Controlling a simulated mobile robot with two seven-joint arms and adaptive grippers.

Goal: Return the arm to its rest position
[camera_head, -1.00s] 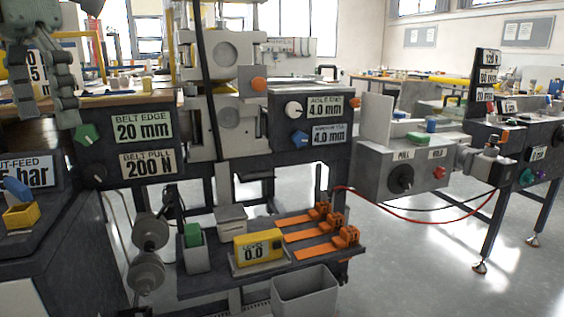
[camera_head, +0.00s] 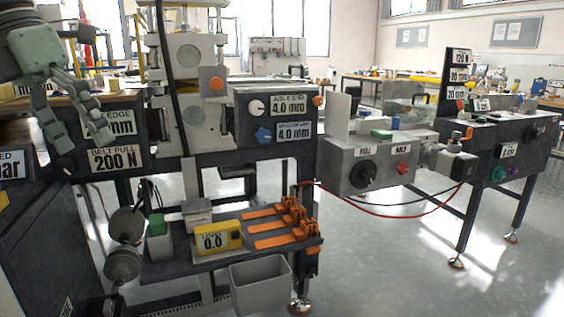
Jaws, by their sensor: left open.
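My left gripper (camera_head: 82,148) is at the upper left of the head view, its fingers spread and nothing between them. It hangs in front of the machine's belt panel (camera_head: 118,158) and hides part of the "belt edge" label. The "200 N" belt pull label (camera_head: 117,160) shows below the fingers. I cannot tell whether the fingers touch the panel. My right gripper is not in view.
A low shelf (camera_head: 255,262) carries a yellow level gauge (camera_head: 217,238), orange clamps (camera_head: 290,214) and a green-topped block (camera_head: 158,238). A grey bin (camera_head: 260,283) stands in front. Open floor lies at the right, crossed by a red cable (camera_head: 400,214).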

